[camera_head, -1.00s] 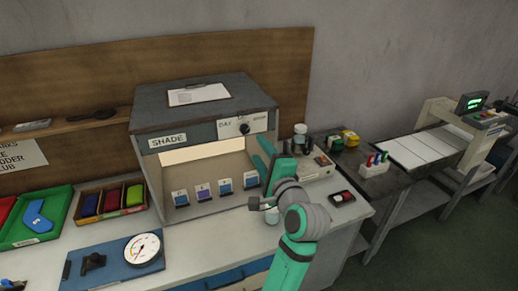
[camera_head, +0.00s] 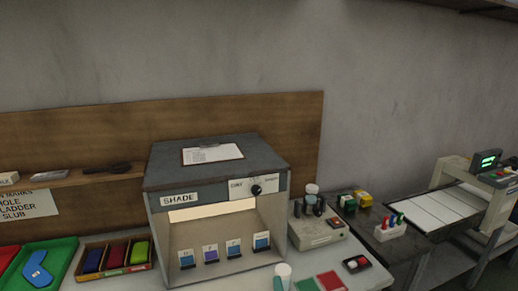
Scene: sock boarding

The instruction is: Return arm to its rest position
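My gripper and arm are out of view, so I cannot see their pose or what the gripper holds. The shade booth (camera_head: 160,222) stands on the bench, with a lit opening and several small colour cards (camera_head: 210,254) upright inside. In front of its right side is a pale capped container (camera_head: 283,271), cut off by the lower edge. Beside it lie a green panel (camera_head: 306,285) and a red panel (camera_head: 330,281).
A green tray (camera_head: 66,250) with a blue sock shape and a box of coloured blocks (camera_head: 116,256) are at left. A clipboard (camera_head: 212,153) lies on the booth. At right are a grey device (camera_head: 318,236), a pen holder (camera_head: 391,232) and a conveyor-like machine (camera_head: 437,206).

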